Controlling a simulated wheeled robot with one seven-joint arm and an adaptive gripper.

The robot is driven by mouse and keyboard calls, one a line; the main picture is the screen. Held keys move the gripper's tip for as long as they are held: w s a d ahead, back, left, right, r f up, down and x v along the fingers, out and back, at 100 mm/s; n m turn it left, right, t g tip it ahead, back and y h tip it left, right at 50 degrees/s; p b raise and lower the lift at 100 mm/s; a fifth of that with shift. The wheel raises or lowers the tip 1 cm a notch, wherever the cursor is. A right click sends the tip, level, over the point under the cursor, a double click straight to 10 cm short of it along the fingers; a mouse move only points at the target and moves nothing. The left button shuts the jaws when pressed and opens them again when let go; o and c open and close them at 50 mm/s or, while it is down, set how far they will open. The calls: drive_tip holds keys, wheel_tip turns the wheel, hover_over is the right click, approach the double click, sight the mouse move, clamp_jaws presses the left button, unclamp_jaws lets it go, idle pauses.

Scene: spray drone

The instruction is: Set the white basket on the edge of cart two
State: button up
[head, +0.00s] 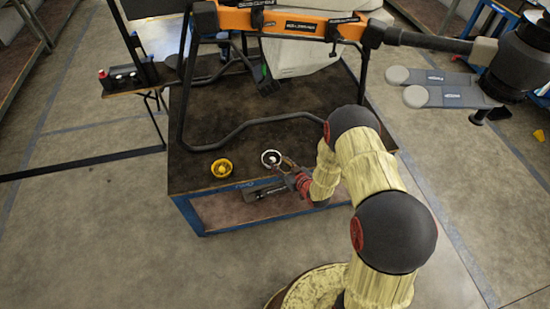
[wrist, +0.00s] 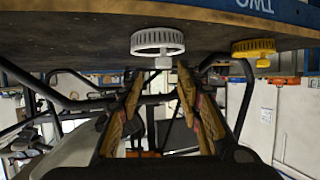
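The white basket (head: 271,158) stands on the dark top of cart two (head: 200,175), close to its front edge. It shows a ribbed ring with a small knob in the wrist view (wrist: 157,40), which is upside down. My gripper (head: 284,165) is just right of the basket in the head view. In the wrist view its two fingers (wrist: 161,72) are spread, with the knob seen between their tips and gaps on both sides. I cannot tell exactly how far the tips are from the knob. The cart's blue edge carries a "TWO" label (wrist: 254,5).
A yellow basket (head: 221,168) stands left of the white one. The drone's black landing leg (head: 250,124) lies across the cart behind both. The orange drone arm (head: 290,23) spans above. A small side table (head: 130,85) is at left. The floor in front is clear.

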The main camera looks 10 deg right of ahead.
drive_tip(key=p+v, duration=0.1)
drive_tip(key=v, duration=0.5)
drive_tip(key=w+d+r+g+h, duration=0.1)
drive_tip(key=w+d+r+h, duration=0.15)
drive_tip(key=r, duration=0.55)
drive_tip(key=w+d+r+h, duration=0.1)
drive_tip(key=w+d+r, duration=0.15)
drive_tip(key=r, duration=0.45)
drive_tip(key=s+r+m+g+h, duration=0.15)
drive_tip(key=s+r, duration=0.25)
drive_tip(key=r, duration=1)
drive_tip(key=s+a+r+m+g, duration=0.1)
drive_tip(key=s+a+r+g, duration=0.1)
drive_tip(key=s+r, duration=0.95)
drive_tip(key=s+a+r+g, duration=0.1)
drive_tip(key=s+a, duration=0.1)
drive_tip(key=s, duration=0.7)
drive_tip(key=s+a+r+m+g, duration=0.1)
drive_tip(key=s+a, duration=0.1)
drive_tip(key=s, duration=0.8)
drive_tip(key=shift+s+r+g+y, duration=0.2)
drive_tip(key=shift+r+g+y, duration=0.05)
drive_tip(key=shift+g+y, duration=0.15)
